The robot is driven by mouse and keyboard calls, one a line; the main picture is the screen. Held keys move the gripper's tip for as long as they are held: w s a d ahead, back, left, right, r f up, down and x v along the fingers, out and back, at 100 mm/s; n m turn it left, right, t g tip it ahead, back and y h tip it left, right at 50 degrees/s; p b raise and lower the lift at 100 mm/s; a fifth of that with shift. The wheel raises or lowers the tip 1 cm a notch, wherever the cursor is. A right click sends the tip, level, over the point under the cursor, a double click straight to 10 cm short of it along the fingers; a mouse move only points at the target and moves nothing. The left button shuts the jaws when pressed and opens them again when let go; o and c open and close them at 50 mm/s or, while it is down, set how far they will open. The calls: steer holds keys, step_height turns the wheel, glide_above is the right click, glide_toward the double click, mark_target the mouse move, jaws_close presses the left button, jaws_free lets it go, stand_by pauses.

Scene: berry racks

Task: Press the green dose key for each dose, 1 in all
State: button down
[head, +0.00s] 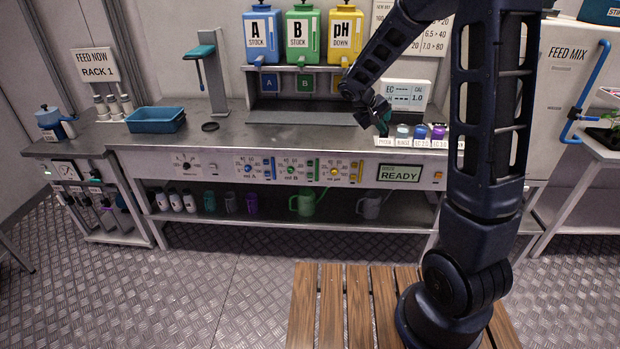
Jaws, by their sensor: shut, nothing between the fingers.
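The dosing panel runs along the front edge of the bench. It has a blue, a green and a yellow group of controls. The green group (291,170) is in the middle, with a green upright bar (317,169) at its right side; the small keys are too small to tell apart clearly. A display (399,174) to the right reads "READY". My gripper (383,127) is shut and empty above the right part of the bench, near a row of small labelled pots, up and to the right of the green group. My arm hides part of the bench.
Tanks A (262,36), B (303,36) and pH (344,36) stand on a shelf behind. A meter (407,94) and capped pots (420,131) are near my gripper. A blue tray (156,120) is at left. A green watering can (303,203) stands on the lower shelf.

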mark_target(310, 176)
steer(key=w+a+f+n+t+h, duration=0.1)
steer(key=w+a+f+n, duration=0.1)
steer(key=w+a+f, duration=0.4)
steer(key=w+a+f+n+t, duration=0.2)
steer(key=w+a+f, duration=0.1)
steer(key=a+f, duration=0.65)
steer(key=a+f+n+t, duration=0.1)
steer(key=a+f, duration=0.2)
steer(key=f, duration=0.4)
steer(key=a+f+n+t, duration=0.1)
steer(key=a+f+n, duration=0.1)
steer(key=a+f, duration=0.2)
steer(key=a+f+n+t+y, duration=0.1)
steer(key=a+f, duration=0.3)
steer(key=f, duration=0.7)
steer(key=shift+s+a, duration=0.15)
steer(key=shift+s, duration=0.05)
steer(key=shift+w, duration=0.1)
steer(key=shift+w, duration=4.3)
steer(key=shift+w, duration=0.2)
steer(key=shift+w, duration=0.25)
